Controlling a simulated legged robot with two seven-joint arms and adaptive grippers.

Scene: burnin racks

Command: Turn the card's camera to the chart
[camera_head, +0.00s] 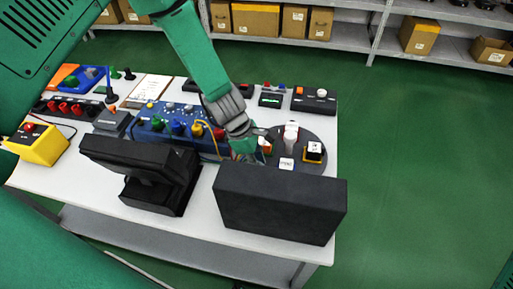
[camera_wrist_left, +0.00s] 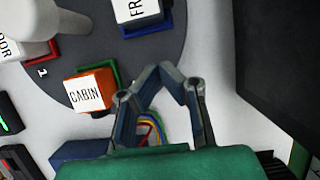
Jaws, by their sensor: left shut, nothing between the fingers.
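A dark round turntable (camera_head: 318,158) lies at the right end of the white table, with a white upright post (camera_head: 291,137) on it. Labelled blocks stand around the post. An orange-and-white block marked CABIN (camera_wrist_left: 91,92) and a partly cut-off block on a blue base (camera_wrist_left: 143,14) show in the left wrist view. A white-topped block on a yellow base (camera_head: 314,152) sits at the disc's right. My left gripper (camera_wrist_left: 160,72) is shut and empty, beside the CABIN block and apart from it. I cannot tell which part is the card's camera or the chart.
A black box-shaped panel (camera_head: 280,203) and a black monitor (camera_head: 150,170) stand along the table's near side. A blue panel with coloured knobs (camera_head: 170,128) lies left of my gripper. A yellow box with a red button (camera_head: 38,144) is at far left. Shelves with cartons (camera_head: 256,20) stand behind.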

